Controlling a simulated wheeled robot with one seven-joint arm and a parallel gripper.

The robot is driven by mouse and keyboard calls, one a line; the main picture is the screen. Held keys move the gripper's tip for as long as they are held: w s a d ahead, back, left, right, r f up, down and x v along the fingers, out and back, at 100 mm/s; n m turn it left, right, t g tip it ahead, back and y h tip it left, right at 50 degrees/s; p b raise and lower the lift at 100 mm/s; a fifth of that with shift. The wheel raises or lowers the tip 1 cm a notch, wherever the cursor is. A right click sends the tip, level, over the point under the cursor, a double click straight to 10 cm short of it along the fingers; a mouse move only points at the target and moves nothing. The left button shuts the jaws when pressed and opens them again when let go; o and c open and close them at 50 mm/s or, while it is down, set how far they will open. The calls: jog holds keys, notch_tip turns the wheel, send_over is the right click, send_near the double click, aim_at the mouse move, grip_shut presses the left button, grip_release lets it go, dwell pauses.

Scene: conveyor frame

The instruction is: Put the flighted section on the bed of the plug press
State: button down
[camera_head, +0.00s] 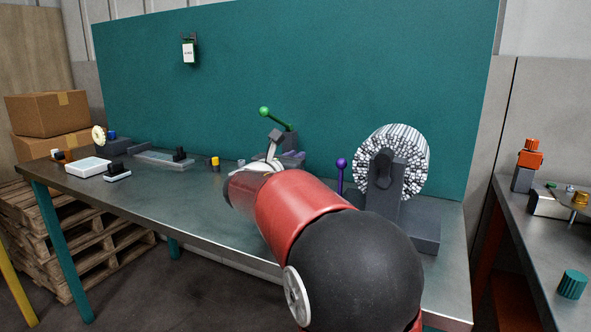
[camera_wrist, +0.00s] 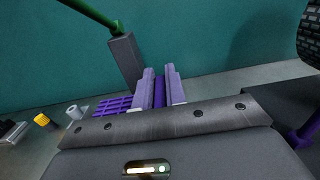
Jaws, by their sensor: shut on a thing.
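My gripper (camera_head: 268,166) is at the middle of the bench, in front of a press with a green-knobbed lever (camera_head: 275,117). In the wrist view my gripper (camera_wrist: 155,104) is shut on a purple piece with upright walls (camera_wrist: 159,93), which I take for the flighted section. A purple slatted grid (camera_wrist: 112,105) shows just left of it; I cannot tell whether it is the same piece. The press's grey post and green lever (camera_wrist: 122,60) stand just behind. The press bed is mostly hidden, and I cannot tell whether the piece touches it.
A large bristled drum (camera_head: 412,150) on a grey stand is at the right, with a purple-knobbed lever (camera_head: 341,164) beside it. A yellow-topped part (camera_head: 215,163) and a small grey cylinder (camera_head: 241,163) lie left of my gripper. A white tray (camera_head: 88,167) is further left. The bench front is clear.

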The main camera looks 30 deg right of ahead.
jog(key=shift+w+d+f, duration=0.15)
jog(key=shift+d+f, duration=0.05)
jog(key=shift+f, duration=0.7)
jog(key=shift+w+d+f, duration=0.1)
jog(key=shift+d+f, duration=0.05)
jog(key=shift+f, duration=0.7)
jog(key=shift+f+b, duration=0.2)
jog(key=shift+b, duration=0.15)
jog(key=c, duration=1.5)
grip_release()
jog(key=shift+o, duration=0.2)
jog(key=shift+r, duration=0.15)
jog(key=shift+s+a, duration=0.1)
jog(key=shift+a, duration=0.05)
jog(key=v, duration=1.1)
jog(key=shift+s+a+b, duration=0.25)
jog(key=shift+s+b, duration=0.05)
jog(key=shift+b, duration=0.05)
